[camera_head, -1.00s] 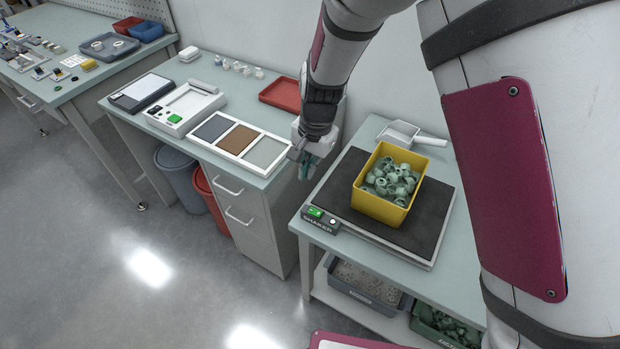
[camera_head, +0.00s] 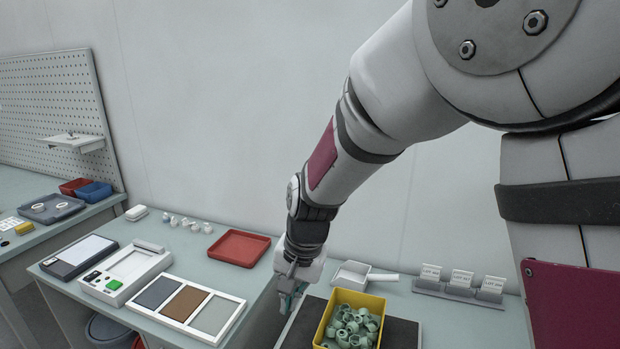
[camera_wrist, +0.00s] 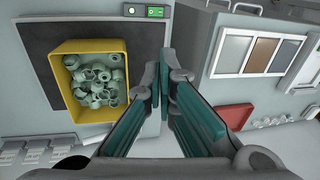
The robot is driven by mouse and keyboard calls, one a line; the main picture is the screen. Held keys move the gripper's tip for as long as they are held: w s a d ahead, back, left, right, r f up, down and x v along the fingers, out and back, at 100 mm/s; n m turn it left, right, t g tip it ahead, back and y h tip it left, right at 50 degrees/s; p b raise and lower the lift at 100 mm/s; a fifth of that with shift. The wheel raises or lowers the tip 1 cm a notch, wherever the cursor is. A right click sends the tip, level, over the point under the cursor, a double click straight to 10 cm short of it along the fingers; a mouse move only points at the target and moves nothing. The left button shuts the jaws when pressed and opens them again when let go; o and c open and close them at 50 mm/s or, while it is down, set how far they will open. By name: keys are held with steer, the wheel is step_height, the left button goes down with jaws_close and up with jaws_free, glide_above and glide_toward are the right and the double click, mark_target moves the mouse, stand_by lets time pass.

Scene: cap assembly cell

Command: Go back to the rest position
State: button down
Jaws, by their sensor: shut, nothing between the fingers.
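My gripper (camera_head: 290,298) hangs between the two workbenches, beside the yellow bin, at the end of my arm. In the wrist view its teal fingers (camera_wrist: 163,88) come together at the tips with nothing between them. The yellow bin (camera_head: 326,326) holds several green-grey caps (camera_head: 352,325) and stands on the dark shaker plate (camera_head: 402,334). The bin also shows at the left of the wrist view (camera_wrist: 62,92). My gripper is apart from the bin and from the bench tops.
A white tray with three coloured panels (camera_head: 232,322), a red tray (camera_head: 238,248) and a white device (camera_head: 128,276) lie on the left bench. A white scoop (camera_head: 350,273) and label holders (camera_head: 458,287) stand behind the bin. A plain wall rises behind.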

steer(key=s+d+r+n+t, duration=0.1)
steer(key=s+d+r+t, duration=0.1)
steer(key=s+d+r, duration=0.55)
steer(key=s+d+r+n+t, duration=0.1)
steer(key=s+d+r, duration=0.4)
steer(key=d+r, duration=0.5)
steer(key=s+d+n+t+h, duration=0.1)
steer(key=s+d+h, duration=0.1)
steer(key=s+d, duration=0.3)
steer(key=s, duration=0.3)
steer(key=shift+d+f, duration=0.15)
steer(key=shift+d, duration=0.15)
stand_by(3.8)
